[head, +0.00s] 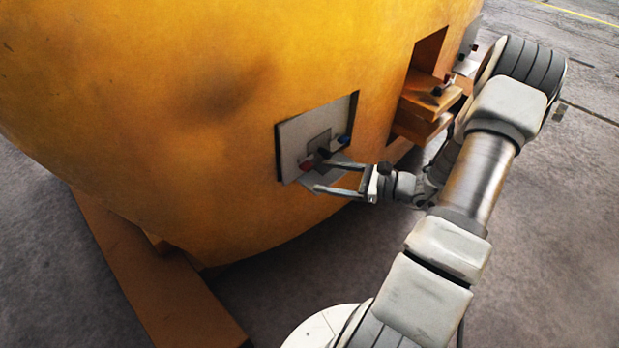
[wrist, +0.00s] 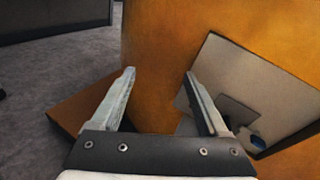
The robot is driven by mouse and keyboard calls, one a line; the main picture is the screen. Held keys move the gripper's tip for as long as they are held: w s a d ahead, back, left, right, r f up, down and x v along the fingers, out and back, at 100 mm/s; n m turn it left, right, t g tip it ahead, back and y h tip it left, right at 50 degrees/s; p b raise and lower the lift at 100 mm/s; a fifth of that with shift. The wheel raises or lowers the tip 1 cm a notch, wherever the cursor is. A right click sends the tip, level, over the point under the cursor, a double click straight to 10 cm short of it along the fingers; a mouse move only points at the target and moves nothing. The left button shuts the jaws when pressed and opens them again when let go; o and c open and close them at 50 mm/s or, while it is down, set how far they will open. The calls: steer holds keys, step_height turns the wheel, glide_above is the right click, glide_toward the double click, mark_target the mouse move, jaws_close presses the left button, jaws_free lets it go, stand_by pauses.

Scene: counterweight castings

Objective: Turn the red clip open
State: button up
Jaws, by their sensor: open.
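The small red clip (head: 307,163) sits on a grey panel (head: 296,132) set in the side of a large yellow casting (head: 200,110). A blue clip (head: 343,139) is on the same panel to its upper right, and a dark knob lies between them. My gripper (head: 322,176) is open and empty at the panel's lower edge, just right of and below the red clip. In the wrist view my open fingers (wrist: 160,73) have the yellow surface ahead, and the panel (wrist: 250,75) is to the right. The blue clip (wrist: 257,141) shows there; the red clip is hidden.
A recess with orange blocks (head: 428,98) and another panel (head: 467,45) are at the casting's right. An orange beam (head: 145,265) runs along the floor below. Grey floor (head: 560,230) is open to the right.

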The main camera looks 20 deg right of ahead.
mark_target(309, 167)
steer(key=d+f+m+t+h+b, duration=0.4)
steer(key=d+f+m+t+h, duration=0.25)
steer(key=f, duration=0.55)
steer(key=shift+m+g+y, duration=0.35)
steer(key=shift+g+y, duration=0.1)
steer(key=shift+y, duration=0.2)
steer(key=b+x, duration=0.1)
steer(key=x, duration=0.4)
steer(key=b+x, duration=0.1)
steer(key=x, duration=0.4)
steer(key=d+b+x, duration=0.1)
steer(key=x, duration=0.5)
steer(key=shift+w+f, duration=0.15)
steer(key=shift+w, duration=0.1)
jaws_close()
